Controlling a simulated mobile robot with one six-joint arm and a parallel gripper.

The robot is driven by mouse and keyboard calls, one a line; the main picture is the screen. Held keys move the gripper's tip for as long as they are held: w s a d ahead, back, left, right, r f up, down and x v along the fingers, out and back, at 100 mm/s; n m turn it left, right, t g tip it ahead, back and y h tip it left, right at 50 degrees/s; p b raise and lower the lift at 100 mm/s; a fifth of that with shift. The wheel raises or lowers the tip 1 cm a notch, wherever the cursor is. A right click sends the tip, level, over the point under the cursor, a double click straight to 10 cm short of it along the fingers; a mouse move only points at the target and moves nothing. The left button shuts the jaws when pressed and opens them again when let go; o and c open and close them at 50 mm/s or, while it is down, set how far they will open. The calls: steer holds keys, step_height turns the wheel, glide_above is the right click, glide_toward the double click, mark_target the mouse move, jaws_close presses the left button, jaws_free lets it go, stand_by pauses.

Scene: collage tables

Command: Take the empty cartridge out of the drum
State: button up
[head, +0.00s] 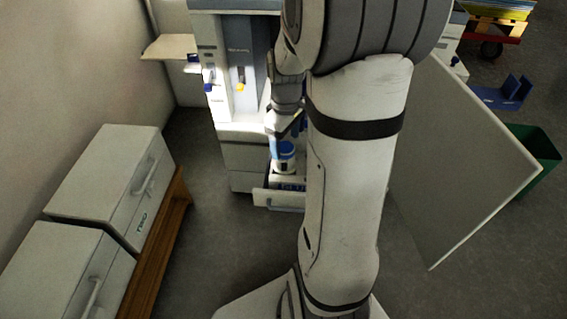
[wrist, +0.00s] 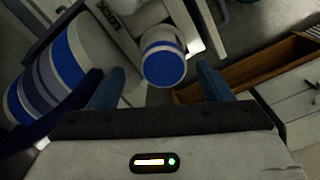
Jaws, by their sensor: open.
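A white cylinder with a blue top (head: 285,149) stands upright at the open drawer low on the machine. In the wrist view a blue-topped cylinder (wrist: 163,66) is ahead of my fingertips, roughly centred between them. A larger white cylinder with blue bands (wrist: 62,72) lies at the left of the wrist view, beside my left finger. My gripper (wrist: 158,82) is open and empty; in the head view it (head: 290,129) is just above the blue-topped cylinder. I cannot tell which piece is the drum or whether the cartridge is empty. My arm hides part of the machine.
The open drawer (head: 265,198) juts from the white machine (head: 236,140). A large pale panel (head: 455,170) stands to the right, with a green bin (head: 537,145) behind it. White cabinets (head: 75,265) on a wooden base (head: 165,245) stand at the left. Floor between is clear.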

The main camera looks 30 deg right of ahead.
mark_target(285, 156)
step_height(285, 156, down, 6)
steer(key=b, duration=0.2)
steer(key=shift+s+a+f+b, duration=0.1)
steer(key=shift+s+a+b, duration=0.05)
steer(key=shift+b, duration=0.15)
steer(key=shift+c, duration=0.2)
steer(key=c, duration=1.1)
